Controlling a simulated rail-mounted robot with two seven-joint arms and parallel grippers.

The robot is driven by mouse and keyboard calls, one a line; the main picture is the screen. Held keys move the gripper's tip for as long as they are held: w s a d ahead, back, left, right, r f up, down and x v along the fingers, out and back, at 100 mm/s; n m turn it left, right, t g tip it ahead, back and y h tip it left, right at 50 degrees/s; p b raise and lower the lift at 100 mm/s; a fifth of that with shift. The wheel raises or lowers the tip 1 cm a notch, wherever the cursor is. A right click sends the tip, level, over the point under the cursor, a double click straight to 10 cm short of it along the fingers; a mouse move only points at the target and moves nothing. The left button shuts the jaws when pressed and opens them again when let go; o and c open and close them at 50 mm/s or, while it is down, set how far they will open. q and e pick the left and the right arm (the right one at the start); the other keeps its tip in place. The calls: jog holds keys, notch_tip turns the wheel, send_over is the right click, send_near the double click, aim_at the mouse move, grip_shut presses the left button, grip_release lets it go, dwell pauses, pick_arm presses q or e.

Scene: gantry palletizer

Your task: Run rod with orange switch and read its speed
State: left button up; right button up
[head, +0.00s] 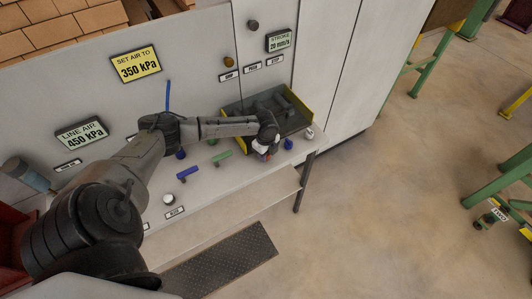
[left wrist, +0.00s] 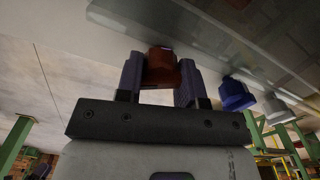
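My left gripper (head: 264,150) reaches across the bench to its right front, beside the tray. In the left wrist view (left wrist: 160,72) its two fingers stand on either side of the orange switch (left wrist: 163,66), flush against its sides. In the head view the switch is mostly hidden by the gripper. A blue switch (head: 288,144) and a white one (head: 309,133) stand to its right; the blue one (left wrist: 236,94) and white one (left wrist: 277,108) also show in the wrist view. The STROKE display (head: 278,41) on the cabinet reads 20 mm/s. My right gripper is out of view.
A yellow-edged tray (head: 304,124) with dark parts lies behind the gripper. Signs read SET AIR TO 350 kPa (head: 136,65) and LINE AIR 450 kPa (head: 82,134). Open floor (head: 400,200) lies right.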

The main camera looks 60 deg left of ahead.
pick_arm(q)
jog(key=c, duration=0.4)
jog(key=shift+r+n+p, duration=0.2)
jog(key=shift+n+p, duration=0.3)
jog(key=shift+p, duration=0.35)
jog(key=n+p, duration=0.8)
jog(key=n, duration=0.1)
jog(key=shift+d, duration=0.1)
jog(key=shift+f+n+p, duration=0.1)
jog(key=shift+n+p, duration=0.6)
jog(key=shift+n, duration=0.2)
jog(key=o, duration=0.9)
jog(key=shift+f, duration=0.1)
jog(key=shift+o, duration=0.2)
